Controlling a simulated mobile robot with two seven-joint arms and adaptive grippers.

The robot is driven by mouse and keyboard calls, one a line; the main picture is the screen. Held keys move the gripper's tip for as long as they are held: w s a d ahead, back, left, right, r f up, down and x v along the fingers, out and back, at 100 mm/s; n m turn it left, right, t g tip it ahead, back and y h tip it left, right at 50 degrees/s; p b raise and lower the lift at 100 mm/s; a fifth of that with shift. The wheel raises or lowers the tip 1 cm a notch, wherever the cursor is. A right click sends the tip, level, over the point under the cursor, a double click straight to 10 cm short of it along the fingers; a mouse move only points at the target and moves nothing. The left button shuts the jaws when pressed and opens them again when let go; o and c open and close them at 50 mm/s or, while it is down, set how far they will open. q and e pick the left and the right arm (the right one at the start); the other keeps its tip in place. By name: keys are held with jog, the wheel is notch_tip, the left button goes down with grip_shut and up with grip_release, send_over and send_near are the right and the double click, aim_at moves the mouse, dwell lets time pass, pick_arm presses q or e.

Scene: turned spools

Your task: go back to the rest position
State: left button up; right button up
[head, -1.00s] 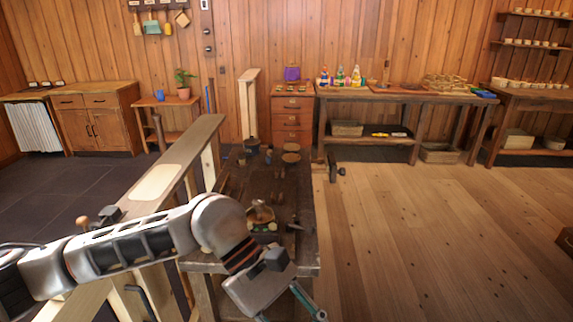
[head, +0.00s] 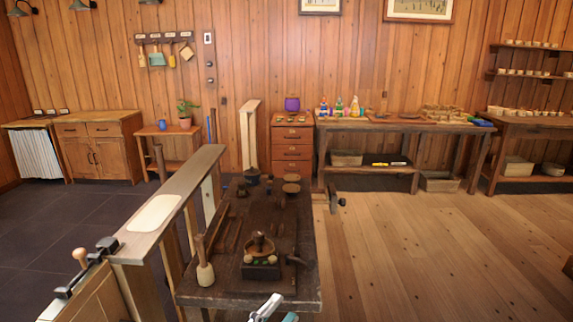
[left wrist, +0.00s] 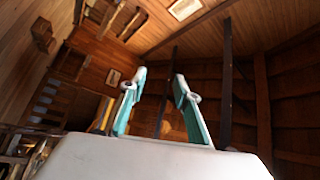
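My left gripper (head: 268,308) shows only in part at the bottom edge of the head view, in front of the near end of the dark workbench (head: 228,288). In the left wrist view the gripper (left wrist: 158,92) has its two teal fingers spread apart with nothing between them. It points up toward the wooden wall and ceiling beams. My right gripper is in neither view.
On the workbench stand a dark box with a round bowl (head: 259,247), a mallet (head: 204,272) and several small turned pieces. Open plank floor (head: 420,260) lies to the right.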

pick_arm(q)
jog(key=s+a+f+n+g+y, duration=0.1)
jog(key=s+a+f+n+y, duration=0.1)
jog(key=a+f+n+y, duration=0.45)
jog(key=s+a+f+n+y, duration=0.1)
jog(key=a+f+n, duration=0.2)
jog(key=f, duration=0.7)
jog(key=s+a+f+n+g+y, duration=0.4)
jog(key=s+a+f+n, duration=0.3)
jog(key=s+f, duration=0.5)
notch_tip(320, 180, down, 3)
jog(key=shift+s+a+r+g, duration=0.2)
jog(key=shift+s+a+g, duration=0.2)
jog(key=shift+a, duration=0.6)
